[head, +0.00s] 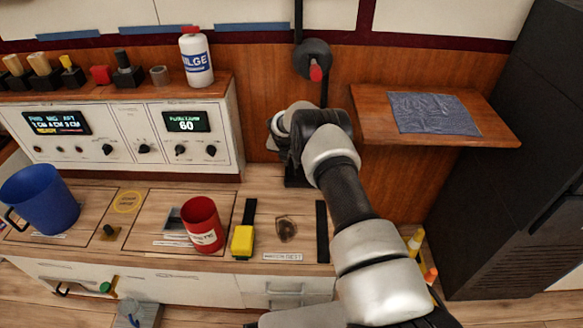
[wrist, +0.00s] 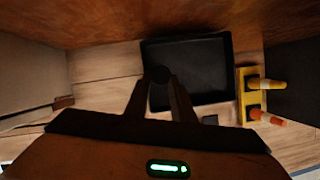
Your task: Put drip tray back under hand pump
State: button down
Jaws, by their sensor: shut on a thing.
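The drip tray (wrist: 205,65) is a black, shallow rectangular tray, seen from above in the wrist view over a light plank floor. My gripper (wrist: 160,80) is at the tray's left side, its two fingers closed around a dark round knob there that looks like part of the tray. I cannot tell whether the tray touches the floor. In the head view my arm hides the tray. What looks like the hand pump (head: 313,60), a round black body with a red-tipped lever, is on the wooden back wall.
Yellow and orange cones (wrist: 265,84) stand on a yellow base right of the tray. A wooden shelf (head: 365,125) with a grey cloth juts out at right, beside a tall black cabinet (head: 510,130). The counter holds a red cup (head: 203,225) and blue mug (head: 40,198).

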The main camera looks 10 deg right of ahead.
jog(key=shift+f, duration=0.75)
jog(key=shift+f, duration=0.15)
jog(key=c, duration=1.5)
grip_release()
jog(key=p+v, duration=0.3)
jog(key=v, duration=0.9)
jog(key=shift+p, duration=0.3)
